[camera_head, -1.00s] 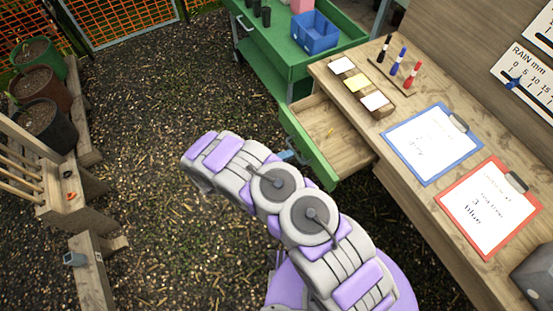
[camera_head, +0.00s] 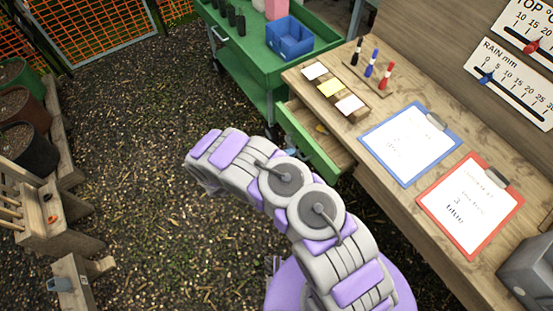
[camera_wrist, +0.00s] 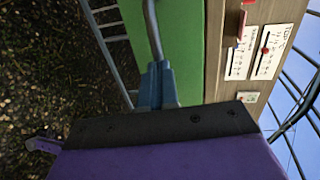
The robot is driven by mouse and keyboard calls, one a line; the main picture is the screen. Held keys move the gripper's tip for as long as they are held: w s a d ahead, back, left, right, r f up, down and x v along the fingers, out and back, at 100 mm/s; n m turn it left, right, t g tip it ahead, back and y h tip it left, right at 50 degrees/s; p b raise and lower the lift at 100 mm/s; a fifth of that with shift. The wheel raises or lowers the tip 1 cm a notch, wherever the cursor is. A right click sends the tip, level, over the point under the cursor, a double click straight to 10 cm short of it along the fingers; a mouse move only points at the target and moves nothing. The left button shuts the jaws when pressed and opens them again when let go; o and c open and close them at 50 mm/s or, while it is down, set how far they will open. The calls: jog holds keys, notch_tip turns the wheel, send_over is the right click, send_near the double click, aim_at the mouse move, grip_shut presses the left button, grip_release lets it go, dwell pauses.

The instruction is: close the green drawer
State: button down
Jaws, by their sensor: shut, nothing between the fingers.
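The green drawer (camera_head: 318,158) is partly open under the wooden worktop, with part of its wooden inside showing and something small and yellow in it. Its green front also shows in the wrist view (camera_wrist: 183,45), with a grey bar handle (camera_wrist: 153,30). My gripper (camera_wrist: 156,80) is shut, its blue fingers at the lower end of the handle, against or very near the front; I cannot tell exact contact. In the head view my gripper (camera_head: 291,152) is mostly hidden behind my arm, at the outer side of the drawer front.
The worktop holds a blue clipboard (camera_head: 410,143), a red clipboard (camera_head: 470,205), note cards and markers (camera_head: 370,70). A green cart (camera_head: 248,62) with a blue bin (camera_head: 289,38) stands behind the drawer. Plant pots (camera_head: 25,147) stand at left. The ground between is clear.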

aim_at(302, 142)
jog(key=w+d+b, duration=0.2)
jog(key=w+d, duration=0.3)
jog(key=shift+f, duration=0.1)
jog(key=d, duration=0.1)
jog(key=w+d, duration=0.1)
jog(key=d, duration=0.1)
jog(key=shift+w+d+b, duration=0.1)
jog(key=shift+d+b, duration=0.05)
jog(key=shift+b, duration=0.25)
jog(key=shift+d+r, duration=0.2)
jog(key=shift+w+a, duration=0.1)
jog(key=shift+a, duration=0.25)
jog(key=shift+d+r, duration=0.15)
jog(key=shift+d, duration=0.05)
